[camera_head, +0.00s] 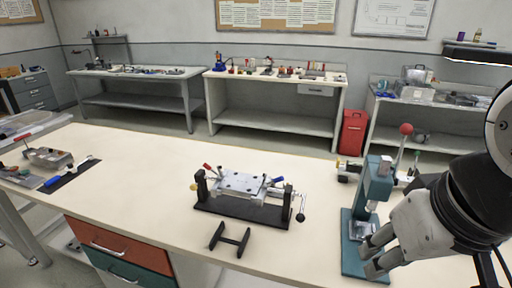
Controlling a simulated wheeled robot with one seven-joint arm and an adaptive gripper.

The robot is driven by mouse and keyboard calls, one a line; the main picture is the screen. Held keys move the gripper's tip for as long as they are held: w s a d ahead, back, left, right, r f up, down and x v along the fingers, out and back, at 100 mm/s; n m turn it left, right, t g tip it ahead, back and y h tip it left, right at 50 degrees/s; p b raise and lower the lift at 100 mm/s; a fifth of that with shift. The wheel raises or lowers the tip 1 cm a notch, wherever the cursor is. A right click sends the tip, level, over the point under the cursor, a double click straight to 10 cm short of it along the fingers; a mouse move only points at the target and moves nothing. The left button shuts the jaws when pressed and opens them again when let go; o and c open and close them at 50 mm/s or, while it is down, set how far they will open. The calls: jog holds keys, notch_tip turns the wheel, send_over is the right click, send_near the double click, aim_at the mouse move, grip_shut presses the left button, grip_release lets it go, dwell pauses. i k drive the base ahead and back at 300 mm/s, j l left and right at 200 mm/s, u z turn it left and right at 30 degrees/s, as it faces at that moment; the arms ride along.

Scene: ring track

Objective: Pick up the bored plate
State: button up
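A flat silver plate with small dark holes (240,183) lies level on a black fixture (242,210) in the middle of the bench; it looks like the bored plate. Red, blue and other small handles stand at its sides. My gripper (367,261) is at the lower right, well to the right of the plate and lower in the picture. Its two grey fingers point left and show a gap with nothing seen between them. The fingers overlap the base of a teal press (375,190) in the picture; I cannot tell whether they touch it.
A small black stand (230,239) is in front of the fixture. The teal press has a red-knobbed lever (405,130). A dark mat (71,174) with tools lies at the left. The bench top (130,185) between is clear. A red bin (354,131) stands behind.

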aim_at(235, 183)
jog(key=i+j+z, duration=0.3)
jog(key=j, duration=0.3)
jog(key=i+j+z, duration=0.15)
jog(key=i+j, duration=0.15)
jog(key=i+j+z, duration=0.15)
jog(key=j, duration=0.25)
